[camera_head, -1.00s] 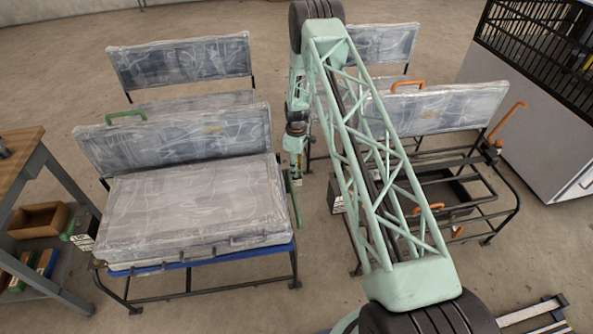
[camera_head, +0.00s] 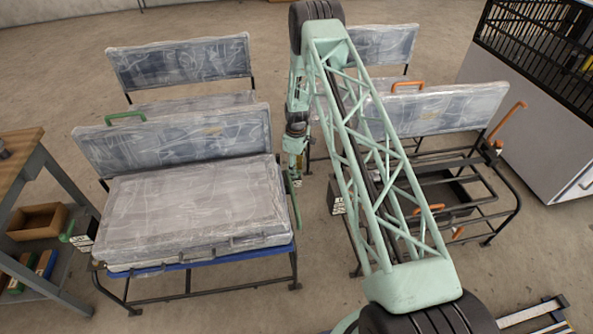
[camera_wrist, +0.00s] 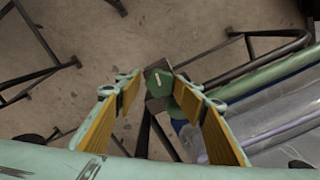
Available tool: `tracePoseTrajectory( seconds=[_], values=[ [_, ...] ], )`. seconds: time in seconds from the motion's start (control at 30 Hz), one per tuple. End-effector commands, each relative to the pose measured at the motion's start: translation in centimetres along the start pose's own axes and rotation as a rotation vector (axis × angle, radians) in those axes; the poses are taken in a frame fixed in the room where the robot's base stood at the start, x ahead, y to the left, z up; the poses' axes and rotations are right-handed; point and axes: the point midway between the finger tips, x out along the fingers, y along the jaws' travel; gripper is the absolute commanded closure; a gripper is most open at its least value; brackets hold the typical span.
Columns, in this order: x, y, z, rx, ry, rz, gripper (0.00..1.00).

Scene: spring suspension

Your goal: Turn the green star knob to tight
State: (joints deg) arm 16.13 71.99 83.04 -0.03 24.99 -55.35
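A round green knob (camera_wrist: 158,82) with a pale mark on its face shows in the wrist view, on a dark bracket at the seat frame. I cannot make out star points on it. My gripper (camera_wrist: 155,88) is open, with yellow-padded fingers to the left and right of the knob and a gap visible between them. I cannot tell how far the knob lies beyond the fingertips. In the head view my gripper (camera_head: 297,172) points down at the right side of the front-left seat (camera_head: 190,210); the knob is not clear there.
A green armrest (camera_head: 294,202) runs along that seat's right side, close to my gripper. A frame without a cushion (camera_head: 500,190) stands to the right, with orange handles. A workbench (camera_head: 18,150) is at the left. Bare floor lies between the seats.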

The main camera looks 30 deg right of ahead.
Motion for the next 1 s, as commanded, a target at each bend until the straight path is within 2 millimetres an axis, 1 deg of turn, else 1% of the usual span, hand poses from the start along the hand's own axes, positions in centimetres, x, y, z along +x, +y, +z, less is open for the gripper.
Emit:
tracePoseTrajectory(
  seconds=[0.27,0.47,0.67,1.0],
  values=[
    [-0.2,-0.1,-0.2,-0.001,0.001,0.000,0.62],
    [-1.0,0.0,-0.2,0.000,0.002,0.001,0.62],
    [-2.5,0.0,-0.2,0.000,0.001,0.000,0.62],
    [-5.7,0.1,-0.1,0.000,0.002,0.001,0.62]
  ],
)
